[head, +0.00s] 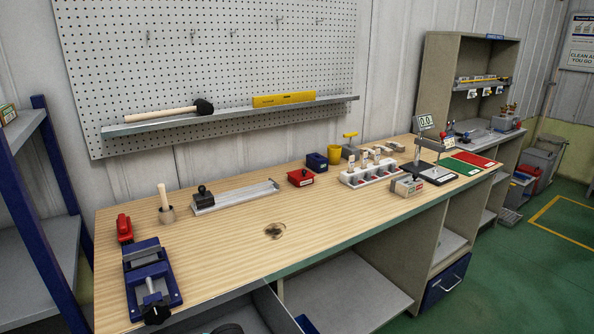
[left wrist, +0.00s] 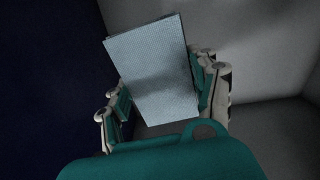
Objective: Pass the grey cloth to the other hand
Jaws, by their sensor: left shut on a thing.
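In the left wrist view, my left gripper (left wrist: 162,95) is shut on the grey cloth (left wrist: 150,60), a flat light-grey rectangle held between its two fingers. The cloth tilts slightly and sticks out beyond the fingertips. Around it are a dark blue surface on the left and grey surfaces behind and to the right. Neither gripper nor the cloth can be made out in the head view. My right gripper is not in view.
The wooden workbench (head: 235,250) carries a blue vise (head: 150,280), a red tool (head: 124,229), a mallet-like wooden handle (head: 163,197) and several small fixtures. An open drawer (head: 225,315) juts out below the bench front. The bench's middle is mostly clear around a dark round spot (head: 274,231).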

